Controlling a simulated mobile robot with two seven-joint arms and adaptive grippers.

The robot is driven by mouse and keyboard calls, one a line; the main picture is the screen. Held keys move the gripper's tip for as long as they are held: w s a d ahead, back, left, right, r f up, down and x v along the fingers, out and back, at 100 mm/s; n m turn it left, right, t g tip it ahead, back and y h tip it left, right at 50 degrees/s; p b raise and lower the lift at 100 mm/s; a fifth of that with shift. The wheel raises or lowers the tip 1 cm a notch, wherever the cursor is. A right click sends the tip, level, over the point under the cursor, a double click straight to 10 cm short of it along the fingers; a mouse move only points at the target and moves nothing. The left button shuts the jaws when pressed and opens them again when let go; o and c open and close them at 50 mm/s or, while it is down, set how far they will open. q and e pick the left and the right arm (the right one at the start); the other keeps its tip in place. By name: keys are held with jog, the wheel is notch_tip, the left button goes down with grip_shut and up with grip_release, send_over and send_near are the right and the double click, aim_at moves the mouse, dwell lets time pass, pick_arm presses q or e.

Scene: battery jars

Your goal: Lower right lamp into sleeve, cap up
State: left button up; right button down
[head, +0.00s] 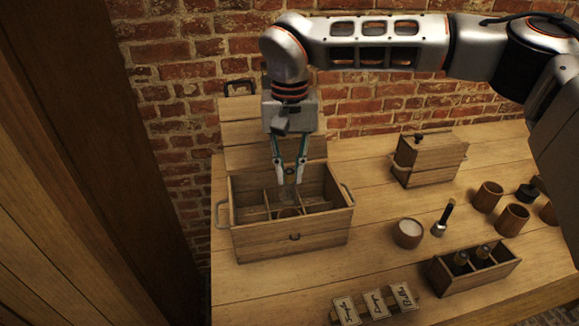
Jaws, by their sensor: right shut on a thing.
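My right gripper (289,180) points straight down over the open wooden box (292,247) at the left of the table. Its fingers are shut on a small, pale, see-through thing (288,194), apparently the lamp. The lamp is low, at the height of the box's dividers. Its cap and lower end are hard to make out. A round brownish shape (288,212) shows in a front compartment under the gripper; I cannot tell whether it is the sleeve or whether the lamp touches it. My left gripper is not in view.
A lidded wooden box (430,162), a bowl of white stuff (408,232), a brush-like tool (443,218) and wooden cups (512,218) stand to the right. A rack with dark bottles (472,268) and label cards (375,303) lie in front. Brick wall (180,120) stands behind.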

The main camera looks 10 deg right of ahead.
aim_at(290, 194)
jog(key=shift+f, duration=0.65)
jog(key=shift+f+b, duration=0.7)
jog(key=shift+f, duration=1.95)
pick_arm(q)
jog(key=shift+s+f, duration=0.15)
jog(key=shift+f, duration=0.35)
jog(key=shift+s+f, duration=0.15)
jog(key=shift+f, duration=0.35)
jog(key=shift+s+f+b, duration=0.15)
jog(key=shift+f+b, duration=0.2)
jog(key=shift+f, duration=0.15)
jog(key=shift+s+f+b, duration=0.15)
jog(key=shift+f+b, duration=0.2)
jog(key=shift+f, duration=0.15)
pick_arm(e)
jog(key=shift+f, duration=2.55)
jog(key=c, duration=1.9)
grip_release()
jog(key=shift+s, duration=0.1)
